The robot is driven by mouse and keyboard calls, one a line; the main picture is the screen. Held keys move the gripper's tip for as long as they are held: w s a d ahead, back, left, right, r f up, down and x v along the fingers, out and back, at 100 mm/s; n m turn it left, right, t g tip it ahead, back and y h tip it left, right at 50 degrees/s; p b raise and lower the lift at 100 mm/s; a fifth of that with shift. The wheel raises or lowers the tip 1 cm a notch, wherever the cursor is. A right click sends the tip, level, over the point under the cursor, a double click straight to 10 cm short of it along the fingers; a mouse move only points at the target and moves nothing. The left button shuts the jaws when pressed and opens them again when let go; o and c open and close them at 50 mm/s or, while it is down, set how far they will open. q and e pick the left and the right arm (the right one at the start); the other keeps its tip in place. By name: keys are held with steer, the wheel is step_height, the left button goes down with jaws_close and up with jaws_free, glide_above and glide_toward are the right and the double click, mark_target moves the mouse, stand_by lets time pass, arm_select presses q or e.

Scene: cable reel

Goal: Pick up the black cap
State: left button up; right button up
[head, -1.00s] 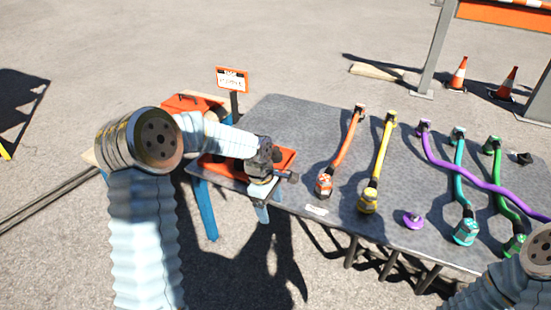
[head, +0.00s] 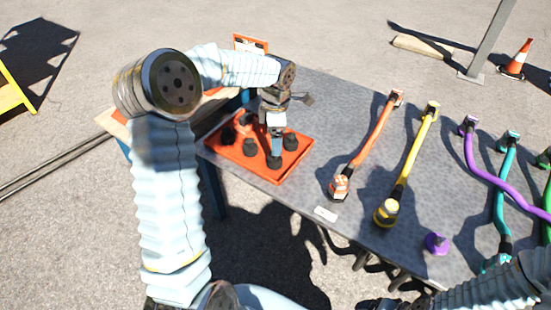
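Several black caps stand in an orange tray (head: 228,155) at the left end of the grey table. One black cap (head: 291,142) is right of my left gripper (head: 276,155), and another black cap (head: 250,148) is left of it. My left gripper points down into the tray. Its fingertips are at or just above a third black cap (head: 274,163), partly hidden by them. I cannot tell whether they are closed on it. My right arm lies along the bottom right edge; a dark part at its end, perhaps the gripper, is cut off.
On the grey table (head: 330,125), orange (head: 377,130), yellow (head: 417,150), purple and teal cables lie to the right of the tray. A loose purple cap (head: 437,243) sits near the front edge. A small white label (head: 325,214) is at that edge.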

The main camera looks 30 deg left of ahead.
mark_target(274, 158)
arm_select(q)
steer(key=f, duration=0.6)
steer(key=shift+s+f, duration=0.35)
steer(key=shift+f, duration=0.05)
steer(key=c, duration=1.2)
steer(key=shift+c, duration=0.2)
steer(key=shift+r, duration=0.1)
